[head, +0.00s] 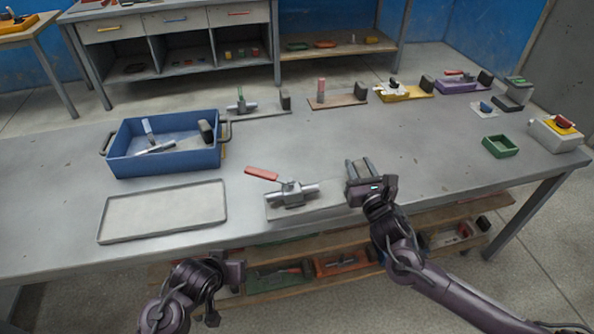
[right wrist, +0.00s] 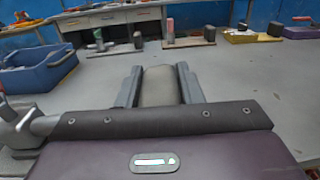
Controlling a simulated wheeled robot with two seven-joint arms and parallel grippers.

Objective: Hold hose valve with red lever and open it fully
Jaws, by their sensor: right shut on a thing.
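The hose valve (head: 292,195) is a metal pipe fitting on a pale base plate (head: 332,209) near the table's front edge. Its red lever (head: 261,173) points to the left and back, at an angle to the pipe. My right gripper (head: 361,165) is at the plate's right end, shut on an upright grey block. This block (right wrist: 160,86) shows between the two fingers in the right wrist view. The valve body is at the left edge of that view (right wrist: 15,128). My left gripper (head: 234,272) is low in front of the table, apart from the valve; its jaws are unclear.
A blue bin (head: 165,163) with loose parts and an empty grey tray (head: 162,212) lie left of the valve. Several fixtures line the back edge. A green box (head: 500,146) and a red-knobbed unit (head: 556,134) stand at the right. The table's middle is clear.

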